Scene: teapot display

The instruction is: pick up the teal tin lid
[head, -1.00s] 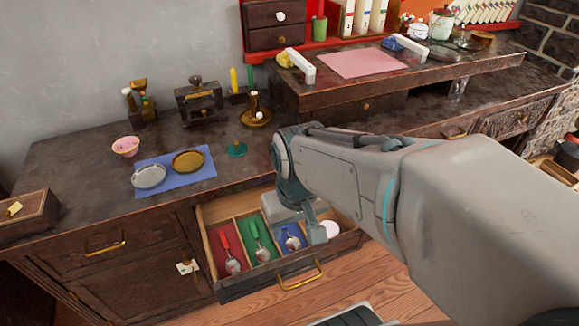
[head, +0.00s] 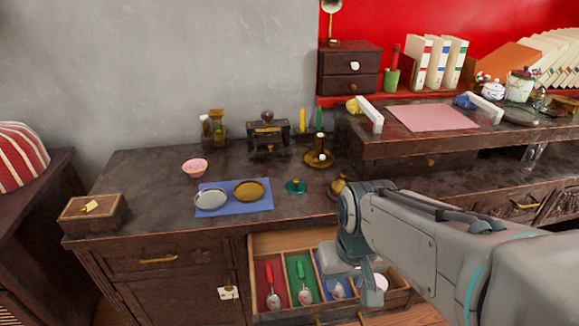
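The teal lid (head: 296,187) is small and round with a knob on top. It rests on the dark counter, right of the blue cloth (head: 263,204) and behind the open drawer (head: 258,246). My gripper (head: 364,287) hangs over the right part of the open drawer, in front of and to the right of the lid, clearly apart from it. The arm hides part of the drawer. The fingers are small and partly hidden, so their opening cannot be made out.
A silver dish (head: 211,198) and a gold dish (head: 249,191) lie on the cloth. A brass candlestick (head: 318,157) stands behind the lid, and a brass object (head: 338,187) sits to its right. A pink bowl (head: 195,167) is at left. The drawer holds several spoons.

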